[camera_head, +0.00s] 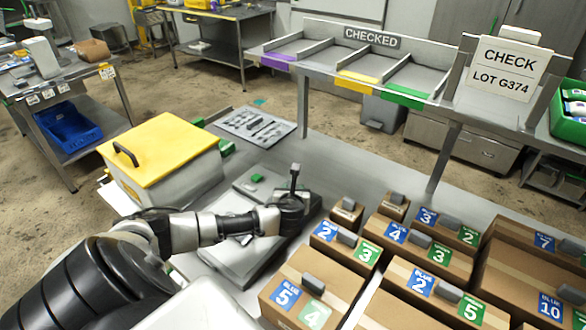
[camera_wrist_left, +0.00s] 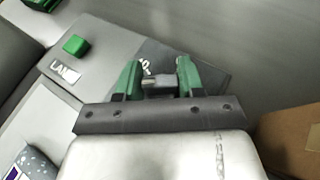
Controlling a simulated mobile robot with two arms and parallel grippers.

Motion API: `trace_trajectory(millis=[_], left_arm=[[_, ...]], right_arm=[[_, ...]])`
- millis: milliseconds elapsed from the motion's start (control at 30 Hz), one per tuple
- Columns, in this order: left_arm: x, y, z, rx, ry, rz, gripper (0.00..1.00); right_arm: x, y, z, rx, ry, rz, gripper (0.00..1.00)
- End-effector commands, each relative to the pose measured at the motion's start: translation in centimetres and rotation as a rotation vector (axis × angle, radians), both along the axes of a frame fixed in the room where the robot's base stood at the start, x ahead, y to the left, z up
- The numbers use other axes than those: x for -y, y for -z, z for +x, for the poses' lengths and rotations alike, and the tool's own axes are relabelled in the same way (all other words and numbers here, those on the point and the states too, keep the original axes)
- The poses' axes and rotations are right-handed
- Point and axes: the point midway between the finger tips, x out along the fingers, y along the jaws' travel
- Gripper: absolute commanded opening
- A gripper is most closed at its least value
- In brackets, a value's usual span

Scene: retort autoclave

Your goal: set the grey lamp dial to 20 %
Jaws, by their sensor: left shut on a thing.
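The grey lamp dial (camera_wrist_left: 158,83) shows between the two green fingertips of my left gripper (camera_wrist_left: 158,78) in the left wrist view. The gripper is shut on it. The dial sits on a grey panel (camera_wrist_left: 110,62), with white marks just behind it that are too small and covered to read. The dial's setting cannot be read. My right gripper is in neither view.
A green block (camera_head: 257,178) sits on the panel. A yellow-lidded box (camera_head: 160,148) stands to the left. Several cardboard boxes (camera_head: 315,285) with blue and green number labels stand close on the right. A flat grey tray (camera_head: 255,127) lies behind; bare table lies right of it.

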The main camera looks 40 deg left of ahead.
Motion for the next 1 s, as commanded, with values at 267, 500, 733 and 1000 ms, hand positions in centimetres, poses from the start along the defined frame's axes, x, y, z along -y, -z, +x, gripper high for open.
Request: trace_trajectory(millis=[267,500,733,1000], left_arm=[[0.1,-0.3,0.1,0.003,-0.157,-0.002,0.15],[0.0,-0.1,0.1,0.002,-0.219,0.000,0.15],[-0.1,-0.1,0.1,0.002,-0.234,0.002,0.15],[-0.1,-0.1,0.1,0.002,-0.234,0.002,0.40]], right_arm=[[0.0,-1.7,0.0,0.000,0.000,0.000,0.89],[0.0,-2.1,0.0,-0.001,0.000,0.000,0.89],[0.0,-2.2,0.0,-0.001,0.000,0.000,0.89],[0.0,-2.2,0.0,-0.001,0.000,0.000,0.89]])
